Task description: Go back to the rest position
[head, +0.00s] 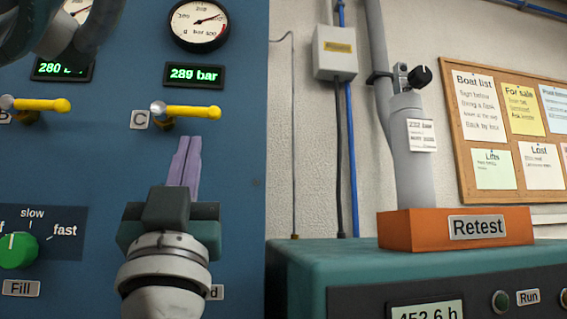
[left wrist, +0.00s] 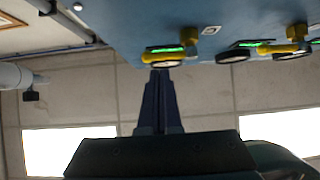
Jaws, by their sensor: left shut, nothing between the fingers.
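My left gripper (head: 187,142) is in front of the blue panel (head: 240,135), pointing up, with its two purple fingers shut together and nothing between them. Its fingertips are just below the yellow lever C (head: 193,112) in the head view; I cannot tell whether they touch it. In the left wrist view the shut fingers (left wrist: 160,75) point towards a yellow lever (left wrist: 160,57) on the panel. My right gripper cannot be made out; a dark, curved shape at the top left of the head view is unclear.
Lever B (head: 40,104) is at the left. A gauge (head: 200,22) and a 289 bar display (head: 194,75) are above lever C. The green Fill knob (head: 18,250) is lower left. A grey cylinder (head: 412,170) stands in the orange Retest box (head: 455,230) on the teal machine (head: 300,262).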

